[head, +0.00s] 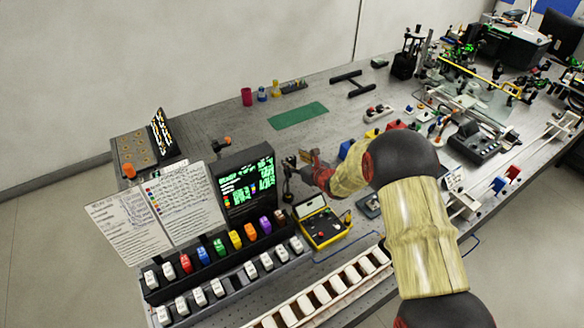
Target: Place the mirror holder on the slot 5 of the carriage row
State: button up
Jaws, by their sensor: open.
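My gripper (296,164) is at the middle of the bench, behind the yellow-edged box and right of the dark screen. It is open, and I see nothing clearly held between its fingers. I cannot surely pick out the mirror holder; a small orange-and-black part (222,142) lies on the bench left of the gripper. A pale rail with a row of white blocks (336,284) runs along the front edge and may be the carriage row. Its slot numbers are too small to read. My arm hides part of the bench behind it.
The dark screen (246,186), paper sheets (187,197) and a rack of coloured knobs (217,247) crowd the front left. The yellow-edged box (321,225) stands near the gripper. A green mat (298,115) lies behind. Dense optics fill the right; bare bench shows around the mat.

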aim_at(291, 158)
jog(key=shift+x, duration=1.55)
jog(key=shift+c, duration=1.4)
grip_shut()
